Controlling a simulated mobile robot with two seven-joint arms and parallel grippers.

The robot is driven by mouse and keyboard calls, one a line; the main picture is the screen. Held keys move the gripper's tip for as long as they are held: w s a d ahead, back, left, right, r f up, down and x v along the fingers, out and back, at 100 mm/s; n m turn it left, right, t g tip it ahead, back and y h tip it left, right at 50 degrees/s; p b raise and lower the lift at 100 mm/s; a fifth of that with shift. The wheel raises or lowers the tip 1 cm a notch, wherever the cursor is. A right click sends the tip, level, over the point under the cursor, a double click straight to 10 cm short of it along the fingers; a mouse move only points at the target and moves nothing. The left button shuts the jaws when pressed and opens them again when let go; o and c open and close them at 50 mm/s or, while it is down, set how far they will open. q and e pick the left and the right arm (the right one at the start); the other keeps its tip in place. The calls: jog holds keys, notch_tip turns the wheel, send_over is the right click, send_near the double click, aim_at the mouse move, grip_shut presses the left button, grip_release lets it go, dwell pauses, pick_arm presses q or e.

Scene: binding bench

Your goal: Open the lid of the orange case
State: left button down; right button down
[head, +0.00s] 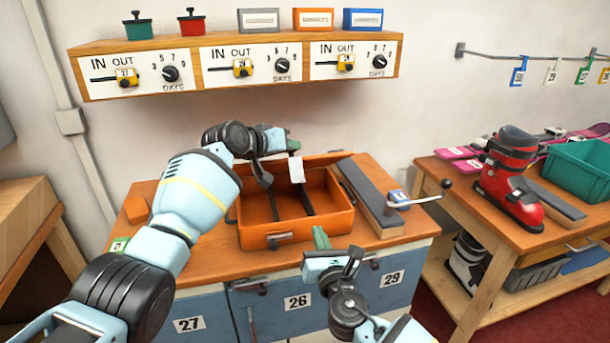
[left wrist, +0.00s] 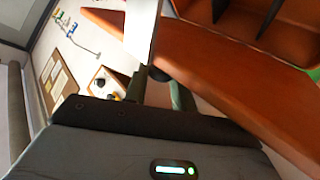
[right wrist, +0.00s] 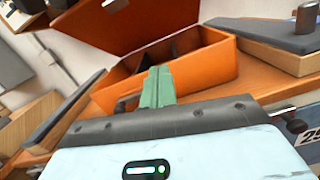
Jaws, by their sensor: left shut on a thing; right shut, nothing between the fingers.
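The orange case (head: 320,223) sits on the wooden bench top, its inside and dark dividers showing. Its lid (head: 325,159) is raised at the back and shows nearly edge-on; in the right wrist view the lid (right wrist: 105,25) stands above the open case (right wrist: 205,75). A white tag (head: 296,169) hangs by the lid edge. My left gripper (head: 275,160) is at the raised lid, shut on it; the exact grip is partly hidden. My right gripper (head: 322,240) is shut and empty, just in front of the case's front wall, with green fingers (right wrist: 158,87) pointing at it.
A grey-topped block (head: 370,195) with a crank handle stands right of the case. A shelf (head: 240,70) with dials hangs above. A small orange block (head: 136,208) lies at left. A side table holds a red boot (head: 512,175) and a green bin (head: 580,168).

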pick_arm(q)
jog(key=shift+r, duration=0.1)
pick_arm(e)
jog(key=r, duration=0.1)
jog(key=w+r+n, duration=0.1)
jog(key=r+n+t, duration=0.1)
jog(key=shift+w+a+r+y, duration=0.15)
jog(key=shift+w+r+y, duration=0.05)
jog(key=shift+w+y, duration=0.15)
jog(key=shift+w, duration=0.1)
jog(key=r+x, duration=0.2)
jog(key=x, duration=1)
jog(key=shift+r, duration=0.35)
jog(key=shift+r, duration=0.1)
